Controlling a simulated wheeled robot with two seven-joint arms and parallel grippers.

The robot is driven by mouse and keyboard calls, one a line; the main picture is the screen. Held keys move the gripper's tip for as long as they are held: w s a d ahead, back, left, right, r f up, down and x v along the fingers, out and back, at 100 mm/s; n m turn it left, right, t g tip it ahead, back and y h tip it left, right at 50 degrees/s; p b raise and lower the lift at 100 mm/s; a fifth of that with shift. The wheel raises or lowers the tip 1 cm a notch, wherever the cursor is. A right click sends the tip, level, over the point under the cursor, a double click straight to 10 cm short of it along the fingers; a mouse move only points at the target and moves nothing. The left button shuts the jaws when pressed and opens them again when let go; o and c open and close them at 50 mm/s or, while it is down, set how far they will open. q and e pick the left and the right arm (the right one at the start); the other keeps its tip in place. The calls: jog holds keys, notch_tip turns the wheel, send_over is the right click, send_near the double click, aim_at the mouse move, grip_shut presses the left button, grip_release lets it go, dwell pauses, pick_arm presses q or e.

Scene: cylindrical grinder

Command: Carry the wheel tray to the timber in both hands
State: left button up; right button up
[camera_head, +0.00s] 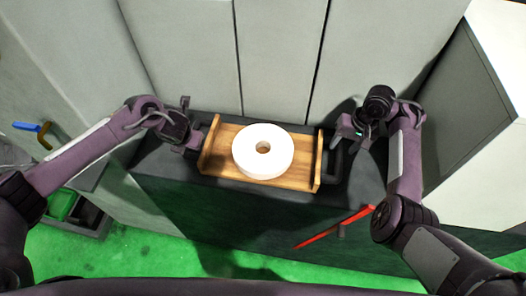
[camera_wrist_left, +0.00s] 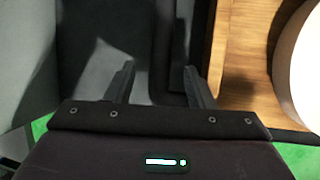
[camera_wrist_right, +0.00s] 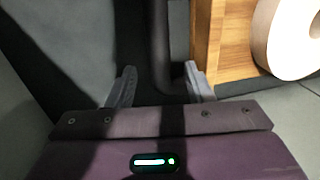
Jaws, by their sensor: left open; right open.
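The wheel tray (camera_head: 220,134) is a wooden board with upright ends and dark side handles. It sits on a dark ledge, with a white grinding wheel (camera_head: 278,152) lying flat on it. My left gripper (camera_head: 190,125) is open at the tray's left end; in the left wrist view a dark bar, seemingly the handle (camera_wrist_left: 163,40), lies between its fingers (camera_wrist_left: 160,75). My right gripper (camera_head: 352,132) is open at the right handle (camera_head: 335,160); in the right wrist view a dark bar (camera_wrist_right: 160,40) lies between its fingers (camera_wrist_right: 160,75). Contact cannot be told. I cannot identify the timber.
The dark ledge (camera_head: 225,208) runs under the tray, with grey panels (camera_head: 280,60) close behind. A red bar (camera_head: 333,226) sticks out at its front right. A blue-and-yellow handle (camera_head: 33,130) is on the left wall. Green floor (camera_head: 140,255) shows in front.

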aim_at(340, 149)
pick_arm(q)
jog(key=shift+x, duration=2.1)
pick_arm(e)
jog(key=shift+a+f, duration=0.25)
jog(key=shift+f, duration=0.85)
jog(key=shift+a+f, duration=0.2)
jog(key=shift+f, duration=0.85)
pick_arm(q)
grip_shut()
pick_arm(e)
grip_shut()
jog(key=shift+w+r, duration=0.1)
